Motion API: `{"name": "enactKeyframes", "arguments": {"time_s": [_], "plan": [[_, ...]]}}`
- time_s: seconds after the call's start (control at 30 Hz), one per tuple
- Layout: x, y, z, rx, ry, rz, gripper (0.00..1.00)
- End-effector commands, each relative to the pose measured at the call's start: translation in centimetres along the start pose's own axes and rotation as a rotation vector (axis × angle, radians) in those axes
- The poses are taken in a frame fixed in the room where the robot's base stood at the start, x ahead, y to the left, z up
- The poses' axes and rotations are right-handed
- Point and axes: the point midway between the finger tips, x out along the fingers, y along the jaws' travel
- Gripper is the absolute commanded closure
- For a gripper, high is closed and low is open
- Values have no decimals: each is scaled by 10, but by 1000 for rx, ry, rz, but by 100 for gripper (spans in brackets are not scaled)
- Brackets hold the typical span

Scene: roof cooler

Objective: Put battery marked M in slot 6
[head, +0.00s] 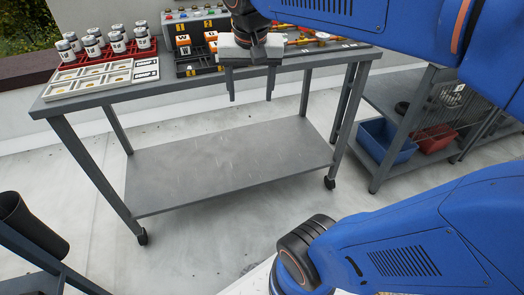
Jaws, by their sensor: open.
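My gripper (251,99) hangs pointing down in front of the table's front edge, with its two fingers apart and nothing between them. Orange-and-white blocks with dark letters, one of them at the left (183,41), sit in a black rack (199,71) on the tabletop, behind and left of my gripper. They look like the batteries, but I cannot tell which is marked M. Slot numbers are too small to read, so I cannot pick out slot 6. My gripper and arm hide part of the area behind them.
The grey wheeled table (200,88) has an empty lower shelf (230,165). At its left stand a red tray (101,59) of silver-topped jars and a white slotted tray (99,84). A shelf at right holds a blue bin (387,140) and a red bin (432,139). Open floor lies in front.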

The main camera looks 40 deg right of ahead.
Motion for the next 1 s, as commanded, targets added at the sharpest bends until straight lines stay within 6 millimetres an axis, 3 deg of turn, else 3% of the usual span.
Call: {"name": "enactKeyframes", "arguments": {"time_s": [0.03, 0.2, 0.4, 0.6, 1.0], "plan": [[9, 5, 19, -61, 10, -23, 38], [42, 16, 72, -289, 53, -97, 38], [74, 24, 115, -477, 106, -150, 38], [86, 27, 129, -543, 126, -166, 38], [86, 27, 129, -545, 126, -166, 38]]}}
